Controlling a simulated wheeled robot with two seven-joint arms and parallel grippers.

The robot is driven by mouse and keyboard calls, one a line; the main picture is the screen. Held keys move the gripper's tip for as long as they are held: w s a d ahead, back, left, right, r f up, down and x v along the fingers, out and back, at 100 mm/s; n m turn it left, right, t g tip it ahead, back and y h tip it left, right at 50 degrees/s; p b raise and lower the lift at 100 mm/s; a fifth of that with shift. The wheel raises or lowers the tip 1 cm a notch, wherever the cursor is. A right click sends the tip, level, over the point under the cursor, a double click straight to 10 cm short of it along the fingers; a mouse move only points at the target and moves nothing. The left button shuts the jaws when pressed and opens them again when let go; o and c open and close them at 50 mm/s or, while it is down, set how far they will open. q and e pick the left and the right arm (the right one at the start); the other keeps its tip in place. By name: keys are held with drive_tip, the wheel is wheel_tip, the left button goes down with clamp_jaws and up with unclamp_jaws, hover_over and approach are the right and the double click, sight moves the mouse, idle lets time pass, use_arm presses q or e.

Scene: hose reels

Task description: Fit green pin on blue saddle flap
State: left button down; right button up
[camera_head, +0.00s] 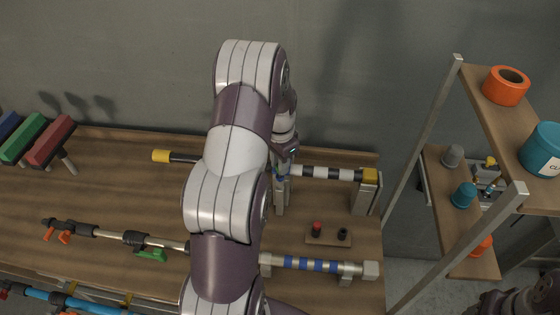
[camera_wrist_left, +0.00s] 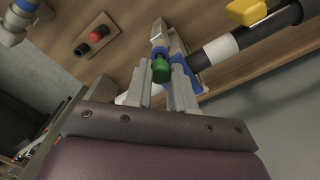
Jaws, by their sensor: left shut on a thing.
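In the left wrist view, my left gripper (camera_wrist_left: 163,84) is shut on the green pin (camera_wrist_left: 160,70), whose rounded green head shows between the two grey fingers. Blue saddle parts (camera_wrist_left: 194,64) show just beyond the fingers, beside the black-and-white striped bar (camera_wrist_left: 222,48). The pin's head is close to the blue parts; I cannot tell whether it touches or sits in them. In the head view, my left arm covers much of the bench, and its wrist end is at the striped bar (camera_head: 320,172). The pin is hidden there. My right gripper is not seen.
A small wooden block (camera_head: 326,238) with a red and a black pin stands in front of the bar. A blue-banded grey rail (camera_head: 312,265) lies nearer. Tools lie to the left on the bench (camera_head: 110,190). A shelf rack (camera_head: 500,120) stands at right.

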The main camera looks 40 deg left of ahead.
use_arm(q)
drive_tip(key=shift+f+b, duration=0.5)
drive_tip(key=shift+f, duration=0.4)
drive_tip(key=c, duration=0.9)
unclamp_jaws()
wheel_tip(320, 180, up, 6)
drive_tip(key=shift+w+r+b, duration=0.1)
drive_tip(key=shift+b, duration=1.05)
wheel_tip(320, 180, up, 6)
drive_tip(key=p, duration=0.3)
drive_tip(key=shift+r+p, duration=0.2)
drive_tip(key=shift+p, duration=0.1)
